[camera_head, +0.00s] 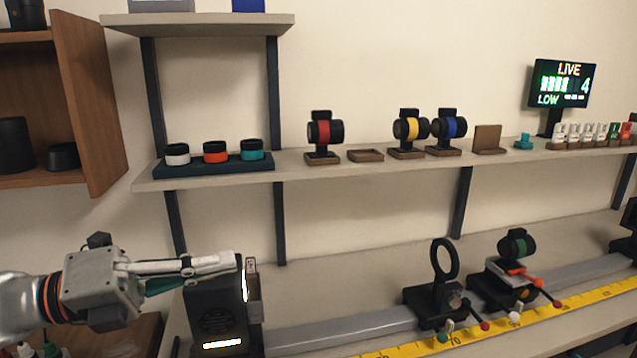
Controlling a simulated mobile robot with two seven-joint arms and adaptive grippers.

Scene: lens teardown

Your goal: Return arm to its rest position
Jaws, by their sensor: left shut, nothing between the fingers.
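My left arm comes in from the left edge at the lower left. Its gripper (236,263) is shut and empty, with its fingers pointing right. In the picture the fingers overlap the top of a black box (215,315) with a lit white strip; I cannot tell whether they touch it. My right gripper is not in view.
A rail (345,325) with a yellow scale (545,313) runs right from the box. A shelf (290,165) above holds banded lenses. A wooden cabinet (90,100) stands left.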

